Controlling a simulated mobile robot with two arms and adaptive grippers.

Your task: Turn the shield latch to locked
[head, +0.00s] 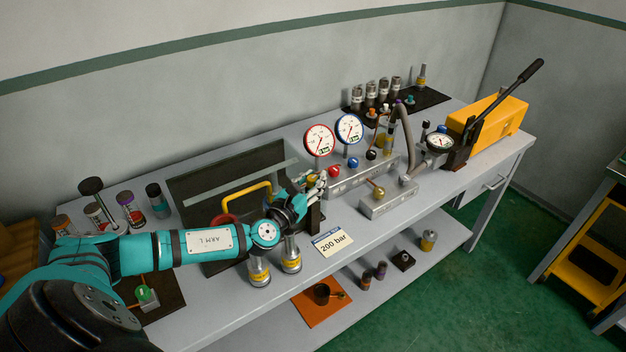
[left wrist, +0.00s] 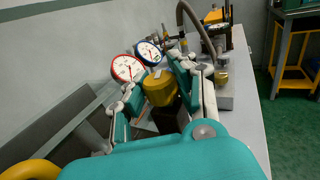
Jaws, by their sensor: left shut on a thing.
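My left arm reaches over the bench from the left, and its gripper (head: 316,184) is at the right end of the shield (head: 190,185), a dark frame with a yellow handle (head: 246,194). In the left wrist view the fingers are closed around a yellow knob (left wrist: 160,87) on a dark block, which appears to be the shield latch. In the head view the gripper hides the knob, and I cannot read its locked or unlocked marking. My right gripper is in neither view.
A red gauge (head: 319,140) and a blue gauge (head: 349,129) stand just behind the gripper, near a valve manifold (head: 365,175). A yellow hand pump (head: 490,118) is at the far right. A "200 bar" card (head: 332,242) lies at the front edge.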

